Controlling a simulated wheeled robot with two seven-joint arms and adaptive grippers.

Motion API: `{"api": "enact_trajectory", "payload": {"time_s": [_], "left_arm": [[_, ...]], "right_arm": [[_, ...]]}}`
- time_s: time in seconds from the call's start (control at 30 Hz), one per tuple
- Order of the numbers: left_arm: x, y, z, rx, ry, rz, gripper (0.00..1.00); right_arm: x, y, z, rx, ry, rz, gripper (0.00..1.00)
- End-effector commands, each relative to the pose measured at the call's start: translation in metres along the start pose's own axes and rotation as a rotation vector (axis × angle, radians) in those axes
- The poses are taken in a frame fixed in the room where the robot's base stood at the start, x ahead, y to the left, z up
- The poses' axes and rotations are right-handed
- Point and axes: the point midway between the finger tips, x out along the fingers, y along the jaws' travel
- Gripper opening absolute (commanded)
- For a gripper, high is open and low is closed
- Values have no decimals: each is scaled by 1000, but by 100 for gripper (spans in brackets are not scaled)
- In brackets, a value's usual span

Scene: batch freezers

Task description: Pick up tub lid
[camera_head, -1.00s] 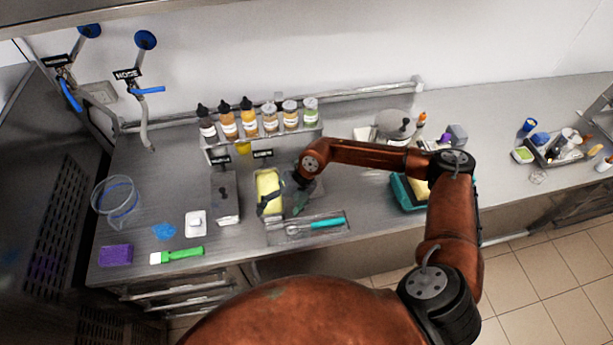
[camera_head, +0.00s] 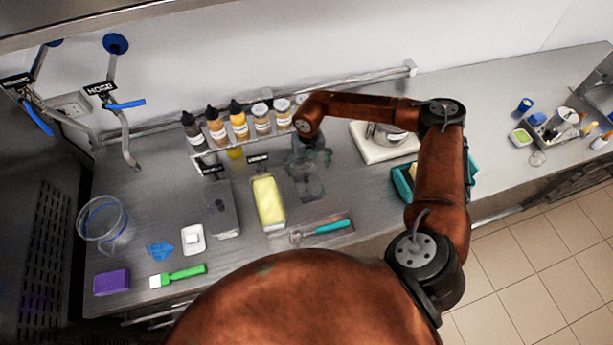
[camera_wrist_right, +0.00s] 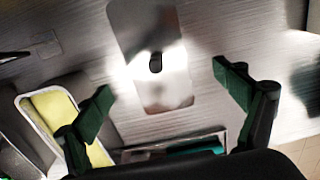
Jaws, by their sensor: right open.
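The tub lid (camera_head: 309,190) is a flat, greyish rectangular plate with rounded corners, lying on the steel counter right of the open tub of yellow ice cream (camera_head: 268,202). In the right wrist view the lid (camera_wrist_right: 160,97) has a small dark knob at its middle, and the yellow tub (camera_wrist_right: 57,108) is at the left. My right gripper (camera_head: 311,158) is above the lid's far part in the head view. In the wrist view its green-padded fingers (camera_wrist_right: 163,84) are wide apart and empty, one on each side of the lid. My left gripper is out of view.
A lidded steel tub (camera_head: 223,213) stands left of the yellow one. A tray (camera_head: 345,234) with a teal-handled scoop lies in front. The bottle rack (camera_head: 240,145) is close behind, and a teal crate (camera_head: 402,185) stands to the right.

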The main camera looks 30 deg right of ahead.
Motion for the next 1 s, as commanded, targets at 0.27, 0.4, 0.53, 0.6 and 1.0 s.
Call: {"api": "enact_trajectory", "payload": {"time_s": [0.27, 0.4, 0.53, 0.6, 1.0], "left_arm": [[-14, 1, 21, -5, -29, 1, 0], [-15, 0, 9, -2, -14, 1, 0], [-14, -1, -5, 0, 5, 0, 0], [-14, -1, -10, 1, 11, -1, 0], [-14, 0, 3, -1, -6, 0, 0]], "right_arm": [[37, 4, 1, -4, 1, 2, 90], [49, 3, 1, -3, 0, 3, 90], [51, 2, 1, -2, 0, 3, 90], [51, 2, 1, -2, 0, 3, 90], [51, 1, 1, -1, 0, 3, 65]]}}
